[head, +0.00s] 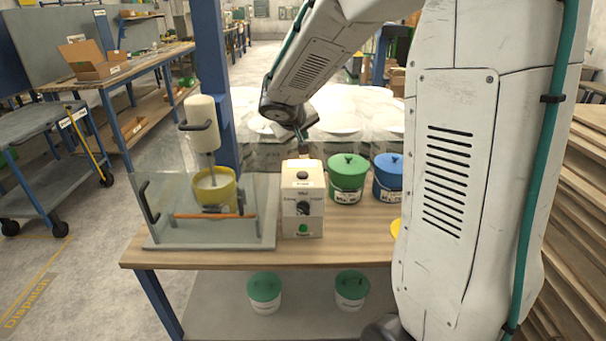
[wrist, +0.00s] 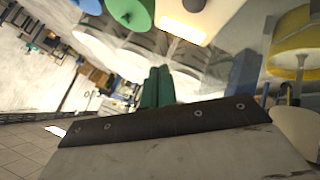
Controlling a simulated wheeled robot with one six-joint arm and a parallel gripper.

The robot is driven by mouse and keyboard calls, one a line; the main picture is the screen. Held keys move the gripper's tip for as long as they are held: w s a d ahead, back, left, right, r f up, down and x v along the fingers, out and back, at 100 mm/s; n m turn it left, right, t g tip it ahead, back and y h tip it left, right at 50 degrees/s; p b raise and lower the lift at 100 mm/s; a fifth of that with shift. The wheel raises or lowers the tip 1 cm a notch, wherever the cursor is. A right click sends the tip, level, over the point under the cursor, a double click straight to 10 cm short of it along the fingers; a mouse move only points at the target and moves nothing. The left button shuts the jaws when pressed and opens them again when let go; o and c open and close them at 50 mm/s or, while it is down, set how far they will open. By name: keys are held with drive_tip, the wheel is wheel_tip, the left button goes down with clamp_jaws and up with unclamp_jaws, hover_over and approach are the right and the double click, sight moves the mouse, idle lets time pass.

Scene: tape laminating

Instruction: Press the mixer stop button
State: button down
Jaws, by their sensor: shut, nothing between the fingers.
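The mixer's control box (head: 303,204) is cream-coloured and stands on the wooden bench. Its top carries a black button (head: 302,175); a black knob (head: 304,208) and a green button (head: 303,229) are on its front. The labels are too small to read surely. The mixer (head: 201,125) stands left of the box, its shaft in a yellow bucket (head: 214,188). My gripper (head: 301,137) is above and behind the box, apart from it. In the wrist view its green fingers (wrist: 157,86) are together and empty, with the box (wrist: 200,22) and its black button (wrist: 193,5) beyond.
A green bucket (head: 346,178) and a blue bucket (head: 387,176) stand right of the box. A clear guard (head: 166,208) fronts the mixer. A blue post (head: 214,80) rises behind it. White-topped containers (head: 338,120) are behind the bench. The bench front (head: 340,250) is clear.

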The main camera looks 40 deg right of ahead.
sight(302, 176)
drive_tip(key=shift+w+f, duration=0.2)
drive_tip(key=shift+w, duration=0.1)
drive_tip(key=shift+f, duration=5.25)
drive_tip(key=shift+r, duration=0.9)
